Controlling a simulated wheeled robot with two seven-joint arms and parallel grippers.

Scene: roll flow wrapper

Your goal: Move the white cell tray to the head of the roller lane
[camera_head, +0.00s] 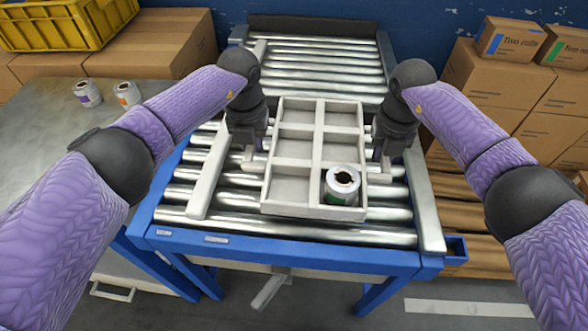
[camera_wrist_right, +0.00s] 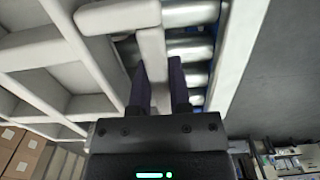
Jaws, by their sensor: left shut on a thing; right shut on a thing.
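The white cell tray (camera_head: 319,130) is over the rollers of the roller lane (camera_head: 385,212), between my two grippers. I cannot tell whether it touches the rollers. One silver roll with a green band (camera_head: 341,186) stands in its front right cell; the other cells look empty. My left gripper (camera_head: 253,163) is shut on the tray's left side. My right gripper (camera_head: 381,172) is shut on its right side. The right wrist view shows the dark fingers (camera_wrist_right: 163,88) around a pale bar joined to the tray (camera_wrist_right: 45,62). The gripped spot on the left is partly hidden.
Pale side rails (camera_head: 212,172) flank the lane, which runs back to a dark end stop (camera_head: 312,27). Two rolls (camera_head: 88,94) (camera_head: 127,95) stand on the grey table (camera_head: 45,140) at left. Cardboard boxes (camera_head: 500,80) are stacked at right. A yellow crate (camera_head: 60,25) is back left.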

